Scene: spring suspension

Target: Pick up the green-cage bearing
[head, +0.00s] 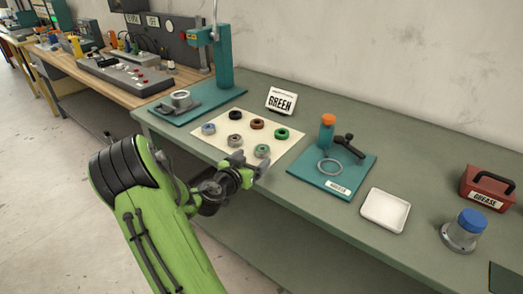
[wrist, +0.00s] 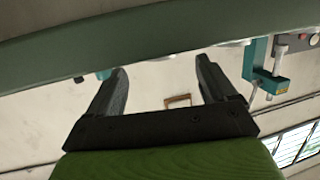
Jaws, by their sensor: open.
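Two bearings show green on the cream mat (head: 207,148). A grey bearing with a greenish middle (head: 262,151) sits at the mat's near right; a bearing with a bright green ring (head: 282,133) sits behind it to the right. I cannot tell for certain which has the green cage. My gripper (head: 258,167) is just in front of the grey-and-green one, near the mat's front edge, and seems apart from it. In the wrist view my gripper (wrist: 165,78) is open with nothing between its fingers. No bearing can be made out there.
Other bearings on the mat are black (head: 235,115), brown (head: 257,124), bluish grey (head: 208,128) and grey (head: 235,140). A GREEN sign (head: 281,101) stands behind. A teal press (head: 222,60) is at left; a teal mat (head: 305,172) and white tray (head: 386,210) are at right.

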